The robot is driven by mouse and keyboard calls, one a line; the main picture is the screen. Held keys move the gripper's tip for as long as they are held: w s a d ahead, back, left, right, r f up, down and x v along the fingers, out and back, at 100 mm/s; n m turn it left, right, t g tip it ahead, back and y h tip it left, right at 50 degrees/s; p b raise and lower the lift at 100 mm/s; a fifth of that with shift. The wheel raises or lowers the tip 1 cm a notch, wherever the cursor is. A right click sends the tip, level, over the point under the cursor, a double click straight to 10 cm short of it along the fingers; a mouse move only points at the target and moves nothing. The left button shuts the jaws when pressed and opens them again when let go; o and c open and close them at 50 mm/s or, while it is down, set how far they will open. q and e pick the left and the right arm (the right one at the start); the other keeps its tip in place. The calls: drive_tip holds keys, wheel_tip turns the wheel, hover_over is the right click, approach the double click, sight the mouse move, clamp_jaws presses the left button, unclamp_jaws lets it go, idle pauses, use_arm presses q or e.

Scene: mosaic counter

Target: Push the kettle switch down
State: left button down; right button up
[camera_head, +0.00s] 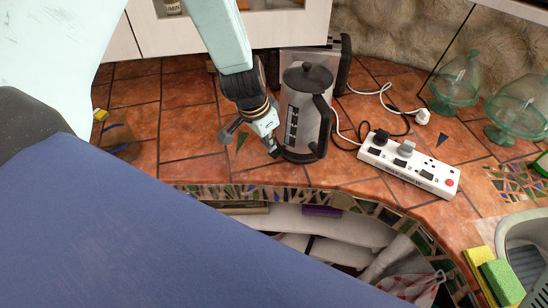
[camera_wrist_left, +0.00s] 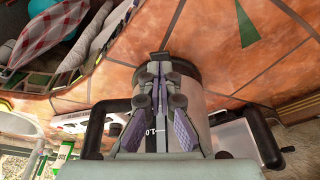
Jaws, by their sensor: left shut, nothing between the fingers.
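The kettle (camera_head: 297,118) is a silver cylinder with a black lid, a black handle on its right and a dark level window. It stands upright on the tiled counter. The wrist view shows its body (camera_wrist_left: 205,105) close up with a black base. A small dark tab (camera_wrist_left: 158,57), which looks like the switch, sticks out at the base. My left gripper (camera_head: 275,152) is shut and empty, low at the kettle's front left. In the wrist view its fingertips (camera_wrist_left: 160,73) are just short of the tab; I cannot tell whether they touch. My right gripper is not in view.
A white power strip (camera_head: 410,169) with plugs and cables lies right of the kettle. A metal appliance (camera_head: 343,46) stands close behind it. Green glass domes (camera_head: 456,82) stand at the right. Sponges (camera_head: 500,282) lie at the front right. Counter tiles left of my gripper are mostly clear.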

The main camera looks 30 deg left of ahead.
sight(271, 156)
use_arm(q)
drive_tip(key=shift+b+x, duration=0.75)
drive_tip(key=shift+x, duration=0.5)
drive_tip(key=shift+s+b+x, duration=0.25)
drive_tip(key=shift+b+x, duration=0.8)
drive_tip(key=shift+b, duration=0.05)
drive_tip(key=shift+a+r, duration=0.1)
drive_tip(key=shift+s+a+r+p, duration=0.3)
drive_tip(key=shift+s+p, duration=0.2)
drive_tip(key=shift+s, duration=0.1)
drive_tip(key=shift+s+a+r+p, duration=0.2)
drive_tip(key=shift+s+r+p, duration=0.1)
drive_tip(key=shift+s+p, duration=0.25)
drive_tip(key=shift+s+a, duration=0.1)
drive_tip(key=shift+s, duration=0.15)
